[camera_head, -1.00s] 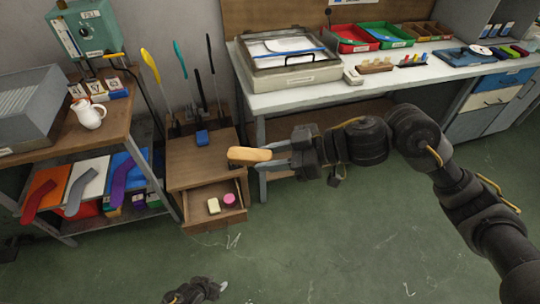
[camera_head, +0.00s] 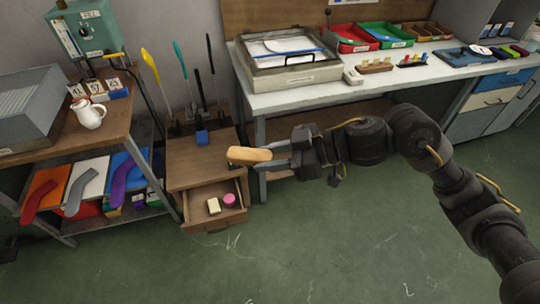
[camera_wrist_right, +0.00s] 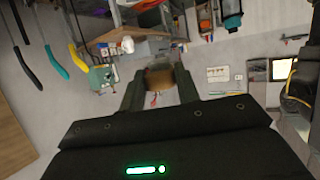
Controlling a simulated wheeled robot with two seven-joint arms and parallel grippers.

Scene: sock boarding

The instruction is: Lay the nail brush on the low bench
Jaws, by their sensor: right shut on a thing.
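The nail brush, a tan wooden-looking oblong (camera_head: 249,154), is held level in my right gripper (camera_head: 277,155), which is shut on it. It also shows as a blurred tan shape (camera_wrist_right: 160,77) between the fingers in the right wrist view. Its bristles cannot be made out. In the head view it overlaps the right edge of a low wooden unit (camera_head: 193,172) with an open drawer, which seems to be the low bench. I cannot tell the height of the gap between them. My left gripper is not in view.
The open drawer (camera_head: 208,225) holds a pale yellow block (camera_head: 213,206) and a pink round thing (camera_head: 229,200). The white worktable (camera_head: 330,95) is to the right; a shelf with a white jug (camera_head: 89,113) is left.

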